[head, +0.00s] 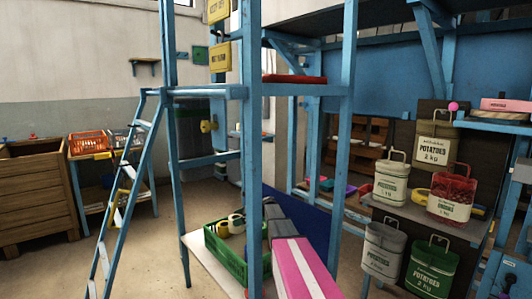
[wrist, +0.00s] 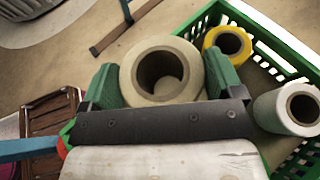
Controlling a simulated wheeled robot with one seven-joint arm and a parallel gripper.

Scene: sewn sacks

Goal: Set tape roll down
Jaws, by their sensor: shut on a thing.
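A cream tape roll (wrist: 128,76) with a wide hollow core sits between the green fingers of my gripper (wrist: 163,80) in the wrist view. My gripper is shut on it, one finger at each side, and the open core faces the camera. A green crate (wrist: 285,50) is just to the right of the roll in the wrist view, with a yellow roll (wrist: 213,39) and a white roll (wrist: 265,108) at it. The crate also shows in the head view (head: 225,262) on a low pale surface. I cannot make out my gripper in the head view.
Blue posts (head: 254,150) stand around the crate, with a blue ladder (head: 118,200) to the left. Potato and onion containers (head: 433,268) stand on shelves at right. A pink, white-striped object (head: 290,262) lies right of the crate. Bare floor (head: 150,255) is at left.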

